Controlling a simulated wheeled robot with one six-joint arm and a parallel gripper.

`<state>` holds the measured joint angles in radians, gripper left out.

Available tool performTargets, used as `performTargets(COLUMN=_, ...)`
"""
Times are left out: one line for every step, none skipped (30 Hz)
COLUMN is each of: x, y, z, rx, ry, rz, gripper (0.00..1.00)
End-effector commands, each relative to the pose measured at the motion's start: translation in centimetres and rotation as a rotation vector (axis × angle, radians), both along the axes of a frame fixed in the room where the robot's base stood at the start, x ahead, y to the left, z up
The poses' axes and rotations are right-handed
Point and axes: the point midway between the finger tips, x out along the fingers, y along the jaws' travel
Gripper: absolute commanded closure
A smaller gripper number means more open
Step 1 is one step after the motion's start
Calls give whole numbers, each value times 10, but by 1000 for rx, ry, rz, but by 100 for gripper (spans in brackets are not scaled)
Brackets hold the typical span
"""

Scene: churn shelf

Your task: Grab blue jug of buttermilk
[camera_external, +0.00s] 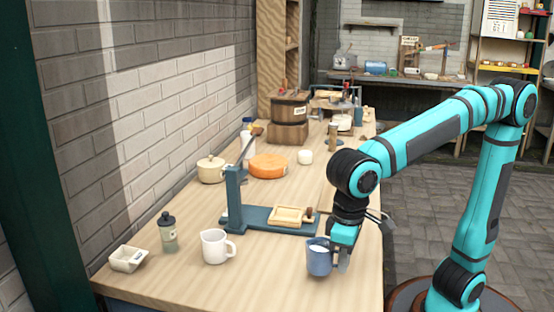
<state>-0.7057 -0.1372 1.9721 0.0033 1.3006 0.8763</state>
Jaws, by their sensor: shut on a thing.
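The blue jug (318,262) stands at the front right of the wooden table, near its right edge. It looks upright, with something white inside its rim. My gripper (342,258) comes down from above at the right side of the jug and is shut on it. The gripper's fingers hide part of the jug's right side. I cannot tell whether the jug's base touches the table.
A white jug (215,246) stands left of the blue jug. A blue lever press (236,205) with a wooden tray (293,215) is just behind. A bottle (168,232) and a small white dish (128,259) are at the left. The front middle of the table (235,288) is clear.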

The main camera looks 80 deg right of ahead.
Motion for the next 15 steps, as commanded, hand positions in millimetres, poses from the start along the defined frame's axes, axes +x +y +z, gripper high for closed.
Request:
performTargets(x=0, y=0, z=5, rx=2, ry=-1, rz=0, gripper=100)
performTargets(x=0, y=0, z=8, rx=2, ry=-2, rz=0, gripper=100)
performTargets(x=0, y=0, z=12, rx=2, ry=-2, rz=0, gripper=100)
performTargets(x=0, y=0, z=15, rx=2, ry=-2, rz=0, gripper=100)
performTargets(x=0, y=0, z=18, rx=2, ry=-1, rz=0, gripper=100)
performTargets(x=0, y=0, z=21, rx=2, ry=-1, rz=0, gripper=100)
performTargets(x=0, y=0, z=24, rx=2, ry=-1, rz=0, gripper=100)
performTargets(x=0, y=0, z=27, rx=2, ry=-1, rz=0, gripper=100)
performTargets(x=0, y=0, z=30, rx=2, ry=-1, rz=0, gripper=100)
performTargets(x=0, y=0, z=33, rx=2, ry=-1, rz=0, gripper=100)
performTargets(x=0, y=0, z=36, rx=1, ry=0, rz=0, gripper=100)
performTargets(x=0, y=0, z=39, rx=1, ry=0, rz=0, gripper=100)
performTargets(x=0, y=0, z=41, rx=1, ry=0, rz=0, gripper=100)
performTargets(x=0, y=0, z=43, rx=2, ry=0, rz=0, gripper=100)
performTargets(x=0, y=0, z=46, rx=1, ry=0, rz=0, gripper=100)
